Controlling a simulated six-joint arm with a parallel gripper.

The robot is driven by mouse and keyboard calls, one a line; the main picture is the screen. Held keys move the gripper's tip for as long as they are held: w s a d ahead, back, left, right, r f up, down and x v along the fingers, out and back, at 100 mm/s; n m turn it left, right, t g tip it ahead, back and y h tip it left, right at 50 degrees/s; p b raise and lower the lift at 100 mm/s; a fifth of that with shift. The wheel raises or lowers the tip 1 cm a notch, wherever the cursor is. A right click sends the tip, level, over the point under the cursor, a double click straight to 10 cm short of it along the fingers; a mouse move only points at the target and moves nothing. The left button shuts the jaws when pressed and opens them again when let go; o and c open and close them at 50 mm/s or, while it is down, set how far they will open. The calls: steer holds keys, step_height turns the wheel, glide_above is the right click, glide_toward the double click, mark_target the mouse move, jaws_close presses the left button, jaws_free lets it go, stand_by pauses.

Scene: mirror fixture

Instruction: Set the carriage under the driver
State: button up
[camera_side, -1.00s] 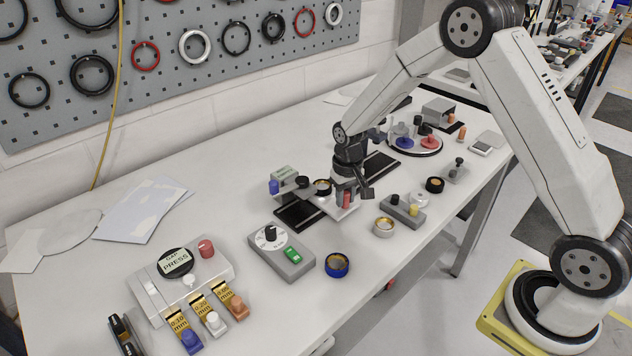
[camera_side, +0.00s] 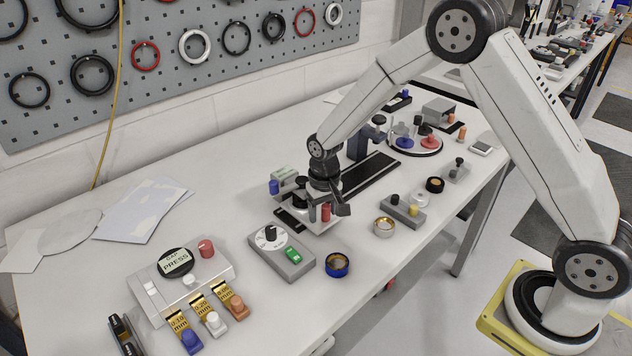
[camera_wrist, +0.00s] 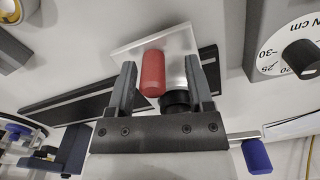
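The carriage is a pale plate (camera_side: 318,224) on the black rail (camera_side: 371,176), with an upright red handle (camera_side: 326,212) on it. In the wrist view the plate (camera_wrist: 128,50), the red handle (camera_wrist: 153,73) and a silver cylinder with a black top (camera_wrist: 175,100) show. My gripper (camera_side: 327,208) is down at the carriage. In the wrist view its fingers (camera_wrist: 161,82) stand apart, with the red handle near the left finger and a gap towards the right one. I cannot tell which part is the driver. A dark blue post (camera_side: 358,143) stands behind the rail.
A grey box with a dial (camera_side: 270,236) and green switch sits in front of the carriage. A blue ring (camera_side: 337,264) and brass ring (camera_side: 384,226) lie nearby.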

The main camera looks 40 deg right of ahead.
steer(key=shift+d+r, duration=0.1)
steer(key=shift+r, duration=3.8)
steer(key=shift+s, duration=0.1)
steer(key=shift+s+r, duration=0.2)
steer(key=shift+s, duration=0.2)
steer(key=s+d+r+n+t, duration=0.1)
steer(key=s+d+n+t, duration=0.1)
steer(key=s, duration=1.5)
steer(key=shift+r+n+t, duration=0.25)
steer(key=shift+n+t, duration=0.05)
steer(key=shift+n, duration=0.2)
